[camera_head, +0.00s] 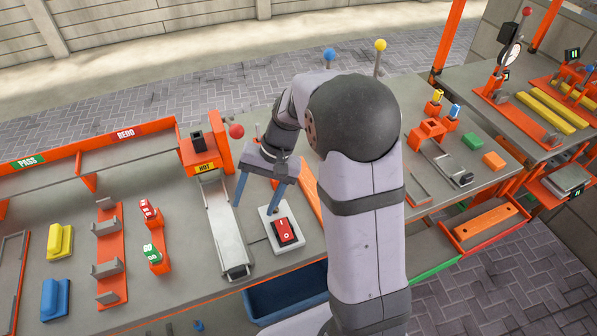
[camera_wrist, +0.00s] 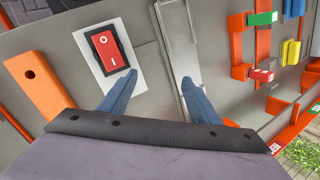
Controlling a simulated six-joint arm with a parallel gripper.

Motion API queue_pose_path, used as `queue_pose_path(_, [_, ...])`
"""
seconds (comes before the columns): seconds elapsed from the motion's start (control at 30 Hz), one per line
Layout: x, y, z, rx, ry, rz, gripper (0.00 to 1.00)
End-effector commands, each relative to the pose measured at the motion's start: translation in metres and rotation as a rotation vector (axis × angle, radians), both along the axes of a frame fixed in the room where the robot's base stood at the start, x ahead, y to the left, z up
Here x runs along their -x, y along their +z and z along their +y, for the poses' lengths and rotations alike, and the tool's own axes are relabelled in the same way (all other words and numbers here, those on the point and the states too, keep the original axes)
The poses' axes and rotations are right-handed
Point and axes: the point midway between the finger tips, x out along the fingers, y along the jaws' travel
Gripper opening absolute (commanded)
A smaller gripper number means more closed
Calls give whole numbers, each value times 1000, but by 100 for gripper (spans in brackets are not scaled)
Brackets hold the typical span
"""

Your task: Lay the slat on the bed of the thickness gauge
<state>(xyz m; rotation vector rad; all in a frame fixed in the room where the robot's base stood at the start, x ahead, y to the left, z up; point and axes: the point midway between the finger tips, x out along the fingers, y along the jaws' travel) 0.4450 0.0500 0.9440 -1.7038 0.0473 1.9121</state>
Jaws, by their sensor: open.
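An orange slat with a hole (camera_wrist: 38,85) lies on the bench at the left in the wrist view. In the head view a strip of orange (camera_head: 309,190) shows beside my arm, which hides most of it. A gauge with a round dial on a post (camera_head: 511,54) and an orange base stands on the far right bench. It looks like the thickness gauge; I see no orange slat on it. My gripper (camera_head: 257,204) is open and empty, pointing down between the metal channel and the red switch. Its fingers (camera_wrist: 158,80) are apart in the wrist view.
The red rocker switch (camera_head: 285,231) on a pale plate and the metal channel (camera_head: 223,225) marked HOT are close to my gripper. Yellow bars (camera_head: 545,112) lie beside the gauge. Another orange plank with holes (camera_head: 486,222) lies in a low tray. A blue bin (camera_head: 285,295) is in front.

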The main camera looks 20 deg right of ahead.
Motion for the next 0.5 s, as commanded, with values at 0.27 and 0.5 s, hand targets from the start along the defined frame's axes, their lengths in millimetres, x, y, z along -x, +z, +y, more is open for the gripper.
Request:
queue_pose_path(0.27, [-20, 20, -132, 305, 326, -99, 57])
queue_pose_path(0.5, [-24, 21, -168, 384, 434, -112, 57])
